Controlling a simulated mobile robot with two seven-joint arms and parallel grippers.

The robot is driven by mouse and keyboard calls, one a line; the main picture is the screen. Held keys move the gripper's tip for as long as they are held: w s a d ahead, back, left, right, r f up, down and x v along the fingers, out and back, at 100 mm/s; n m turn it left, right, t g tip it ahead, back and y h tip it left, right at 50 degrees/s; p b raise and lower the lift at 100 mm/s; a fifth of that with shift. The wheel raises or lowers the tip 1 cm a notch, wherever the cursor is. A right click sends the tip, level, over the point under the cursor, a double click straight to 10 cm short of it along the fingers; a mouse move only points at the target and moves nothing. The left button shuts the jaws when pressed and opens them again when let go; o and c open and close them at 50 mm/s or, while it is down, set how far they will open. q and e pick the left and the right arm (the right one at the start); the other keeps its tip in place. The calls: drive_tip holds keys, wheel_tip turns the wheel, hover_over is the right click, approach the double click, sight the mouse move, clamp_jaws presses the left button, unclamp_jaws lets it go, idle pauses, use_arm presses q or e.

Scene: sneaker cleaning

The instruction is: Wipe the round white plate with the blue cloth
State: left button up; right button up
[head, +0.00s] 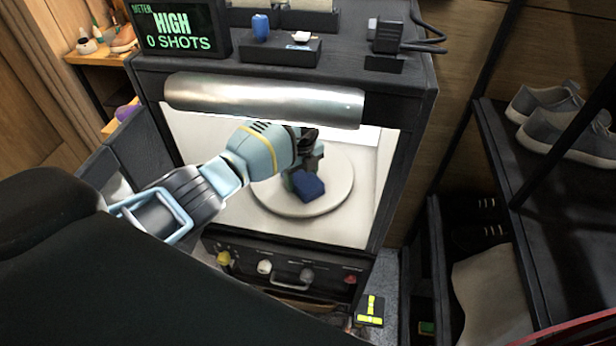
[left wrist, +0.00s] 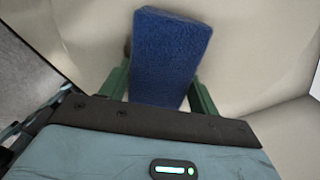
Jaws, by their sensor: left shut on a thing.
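The round white plate (head: 330,192) lies flat inside the open, lit cabinet. The blue cloth (head: 308,186) is a small folded block over the plate's middle. My left gripper (head: 300,175) reaches in from the left and is shut on the cloth. The left wrist view shows the cloth (left wrist: 168,58) between the green fingers of the gripper (left wrist: 160,92). I cannot tell whether the cloth touches the plate. My arm hides part of the plate's left side. My right gripper is not in view.
A metal cylinder (head: 265,100) runs across the top of the cabinet opening. Knobs and a handle (head: 290,275) line the panel below. A shelf with grey sneakers (head: 570,120) stands at right. A dark tray (head: 280,50) and a display (head: 180,28) sit on top.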

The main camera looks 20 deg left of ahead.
use_arm(q)
drive_tip(key=shift+s+a, duration=0.1)
drive_tip(key=shift+a, duration=0.5)
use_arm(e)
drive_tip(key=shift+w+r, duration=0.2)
